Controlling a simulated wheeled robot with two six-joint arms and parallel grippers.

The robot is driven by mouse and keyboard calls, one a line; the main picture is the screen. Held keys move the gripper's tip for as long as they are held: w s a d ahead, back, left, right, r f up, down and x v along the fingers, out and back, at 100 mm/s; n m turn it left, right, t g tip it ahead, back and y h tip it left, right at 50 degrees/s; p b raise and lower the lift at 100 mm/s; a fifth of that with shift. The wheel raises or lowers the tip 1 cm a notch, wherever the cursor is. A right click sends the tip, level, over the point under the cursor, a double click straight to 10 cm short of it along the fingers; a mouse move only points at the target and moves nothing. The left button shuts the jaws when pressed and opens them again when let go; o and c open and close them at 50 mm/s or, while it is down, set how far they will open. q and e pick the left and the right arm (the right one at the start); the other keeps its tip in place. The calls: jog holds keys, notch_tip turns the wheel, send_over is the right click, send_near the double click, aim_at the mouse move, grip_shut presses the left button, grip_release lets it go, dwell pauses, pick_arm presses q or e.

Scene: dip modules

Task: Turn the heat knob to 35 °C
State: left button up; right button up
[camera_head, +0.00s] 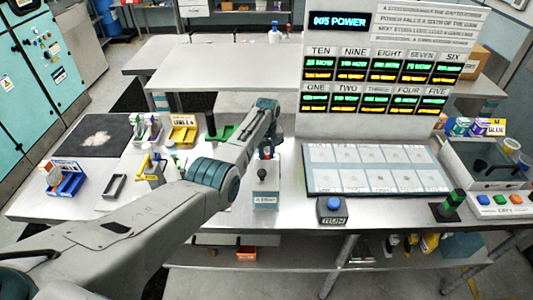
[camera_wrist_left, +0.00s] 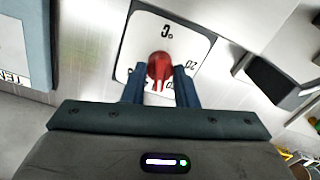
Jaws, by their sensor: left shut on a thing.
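In the left wrist view a red knob (camera_wrist_left: 160,66) stands on a white dial plate (camera_wrist_left: 139,48) with a dark border. The plate carries an upside-down "°C" mark and a "20" to the right of the knob; other marks near the fingers are partly hidden. The blue fingers of my left gripper (camera_wrist_left: 160,84) stand on both sides of the knob and are shut on it. Which mark the knob points at cannot be told. In the head view my left gripper (camera_head: 266,152) is low over the table, left of the tilted card board. My right gripper is not in view.
The card board (camera_head: 310,188) and a blue RUN button (camera_head: 333,204) lie to the right. A small labelled stand (camera_head: 265,202) is in front. Bins and trays, such as a blue bin (camera_head: 67,186), are to the left. A tall display panel (camera_head: 390,30) rises behind.

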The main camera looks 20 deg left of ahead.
aim_at(267, 155)
pick_arm(q)
jog(key=shift+w+r, duration=0.1)
jog(key=shift+r, duration=0.05)
dwell(0.3)
jog(key=o, duration=1)
notch_tip(267, 155, up, 11)
jog(key=b, duration=0.3)
